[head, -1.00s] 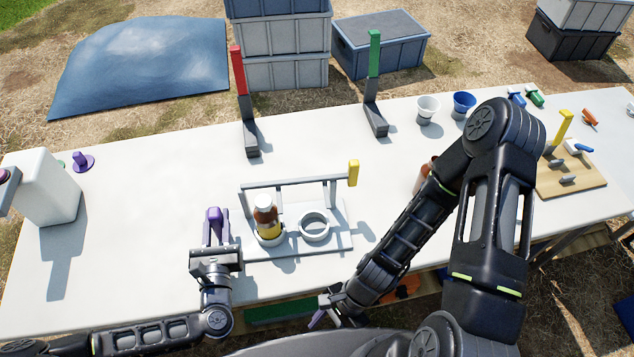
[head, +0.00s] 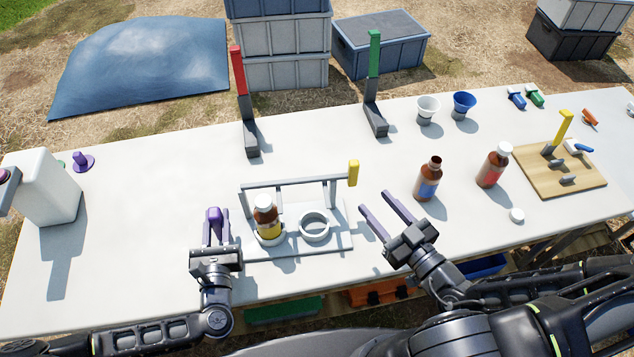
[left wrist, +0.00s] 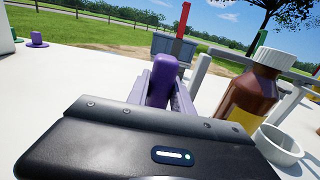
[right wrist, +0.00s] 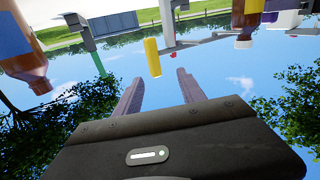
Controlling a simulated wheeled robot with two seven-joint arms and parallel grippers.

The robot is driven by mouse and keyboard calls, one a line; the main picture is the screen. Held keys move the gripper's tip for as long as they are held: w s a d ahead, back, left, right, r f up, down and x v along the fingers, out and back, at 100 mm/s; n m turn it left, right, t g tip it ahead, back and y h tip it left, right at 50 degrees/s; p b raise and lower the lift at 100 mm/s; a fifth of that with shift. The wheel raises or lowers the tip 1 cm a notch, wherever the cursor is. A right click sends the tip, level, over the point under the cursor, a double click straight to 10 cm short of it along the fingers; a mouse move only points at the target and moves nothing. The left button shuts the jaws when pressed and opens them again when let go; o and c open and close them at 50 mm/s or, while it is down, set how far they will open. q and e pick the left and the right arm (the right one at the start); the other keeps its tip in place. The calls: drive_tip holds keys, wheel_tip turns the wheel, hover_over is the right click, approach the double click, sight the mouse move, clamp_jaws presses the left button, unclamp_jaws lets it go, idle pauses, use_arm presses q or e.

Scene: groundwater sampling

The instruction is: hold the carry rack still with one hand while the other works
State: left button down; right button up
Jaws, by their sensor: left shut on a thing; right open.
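The carry rack (head: 335,240) stands on the white table, a pale tray with a grey bar and a yellow end grip (head: 353,173). A brown bottle with a yellow label (head: 268,226) and white cap sits upright in its left ring. Its right ring (head: 314,228) is empty. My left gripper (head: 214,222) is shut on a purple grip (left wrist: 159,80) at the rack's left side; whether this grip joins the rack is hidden. My right gripper (head: 376,201) is open and empty, right of the rack, apart from it. The yellow grip also shows in the right wrist view (right wrist: 152,58).
An open brown bottle with a blue label (head: 427,183) and a capped red-label bottle (head: 494,166) stand to the right. A loose white cap (head: 517,215) lies near a wooden board (head: 588,182). Red (head: 239,75) and green (head: 374,55) posts stand behind the rack.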

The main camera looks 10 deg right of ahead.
sight(357, 174)
drive_tip(key=shift+d+m+h, duration=0.3)
drive_tip(key=shift+d+m, duration=0.2)
drive_tip(key=shift+m, duration=0.1)
drive_tip(key=shift+x, duration=5.05)
drive_tip(key=shift+r, duration=0.1)
drive_tip(key=shift+c, duration=0.5)
